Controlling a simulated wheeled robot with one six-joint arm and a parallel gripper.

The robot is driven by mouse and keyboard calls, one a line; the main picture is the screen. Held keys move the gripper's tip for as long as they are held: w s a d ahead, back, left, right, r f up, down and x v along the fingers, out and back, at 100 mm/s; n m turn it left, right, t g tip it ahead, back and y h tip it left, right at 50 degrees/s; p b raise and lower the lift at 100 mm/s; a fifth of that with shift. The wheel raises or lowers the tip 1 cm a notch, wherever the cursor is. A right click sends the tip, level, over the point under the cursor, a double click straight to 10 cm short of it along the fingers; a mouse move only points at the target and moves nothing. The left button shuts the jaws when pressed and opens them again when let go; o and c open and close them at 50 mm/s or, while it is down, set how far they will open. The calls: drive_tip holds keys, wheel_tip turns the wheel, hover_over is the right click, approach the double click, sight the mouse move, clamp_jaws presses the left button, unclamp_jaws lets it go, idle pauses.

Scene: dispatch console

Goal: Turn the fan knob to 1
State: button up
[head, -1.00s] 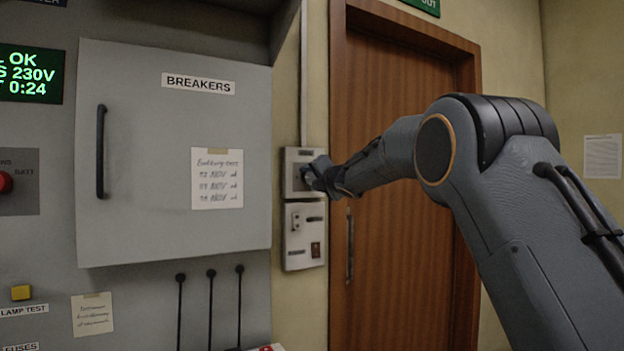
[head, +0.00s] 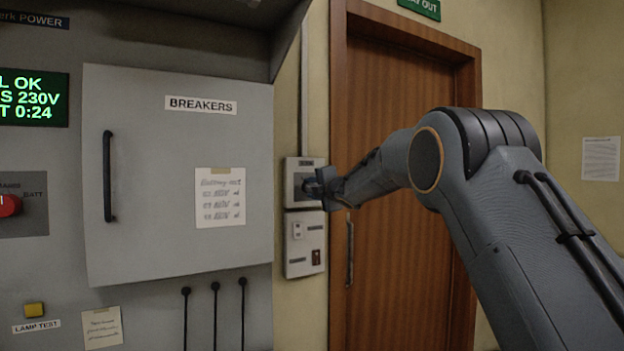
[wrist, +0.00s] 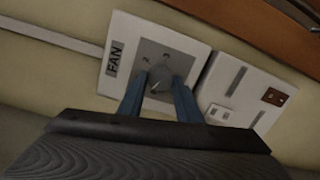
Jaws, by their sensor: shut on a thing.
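The fan knob (wrist: 159,82) sits on a grey dial plate in a white wall box labelled FAN (wrist: 118,62), seen tilted in the wrist view. My gripper (wrist: 158,92) has its two blue fingers on either side of the knob and is shut on it. A light pointer mark shows on the knob, and a few dial numbers show at the plate's edge, too small to read surely. In the head view my gripper (head: 318,186) is at the fan box (head: 297,165), and it hides the knob there.
A second wall box (head: 304,250) with slots and a brown switch is just below the fan box. A wooden door (head: 405,230) is to the right. The grey breaker cabinet (head: 150,235) with its black handle is at the left.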

drive_tip(key=m+p, duration=0.2)
drive_tip(key=p, duration=0.1)
drive_tip(key=m+p, duration=0.1)
drive_tip(key=p, duration=0.1)
drive_tip(key=shift+r+m+g, duration=0.25)
drive_tip(key=shift+m+g, duration=0.05)
drive_tip(key=m+p, duration=0.3)
drive_tip(key=p, duration=0.1)
drive_tip(key=shift+d, duration=0.1)
drive_tip(key=shift+w+f+m+p, duration=0.1)
drive_tip(key=shift+m+p, duration=0.2)
drive_tip(key=shift+p, duration=0.05)
drive_tip(key=o, duration=1)
drive_tip(key=shift+o, duration=0.2)
drive_tip(key=b+v, duration=0.4)
drive_tip(key=v, duration=0.3)
drive_tip(key=shift+s+d, duration=0.25)
drive_tip(key=shift+s, duration=0.05)
